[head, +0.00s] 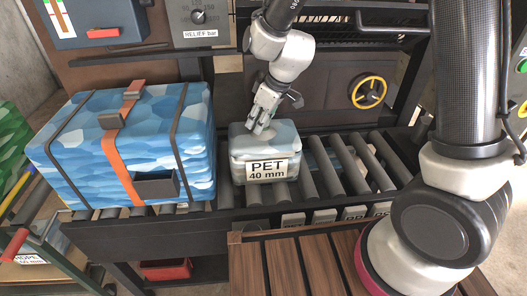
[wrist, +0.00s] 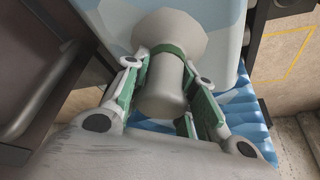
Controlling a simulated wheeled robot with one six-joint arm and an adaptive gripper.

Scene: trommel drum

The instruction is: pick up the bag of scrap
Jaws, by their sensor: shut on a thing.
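The bag of scrap (head: 265,155) is a squat, pale grey-blue bundle with a "PET 40 mm" label on its front. It sits on the roller conveyor, right of the big blue bale. My gripper (head: 262,127) comes down on its top from above. In the wrist view, the green-padded fingers of my gripper (wrist: 166,98) stand on both sides of a grey neck (wrist: 165,85) with a green band, and are shut on it. The pale top of the bag (wrist: 228,45) shows behind the neck. The bag's underside is hidden.
The strapped blue bale (head: 75,155) stands close on the left. Bare rollers (head: 325,170) lie to the right. A dark panel with a yellow handwheel (head: 368,91) stands behind. A slatted wooden surface (head: 295,265) is in front, and a control box (head: 205,20) is above.

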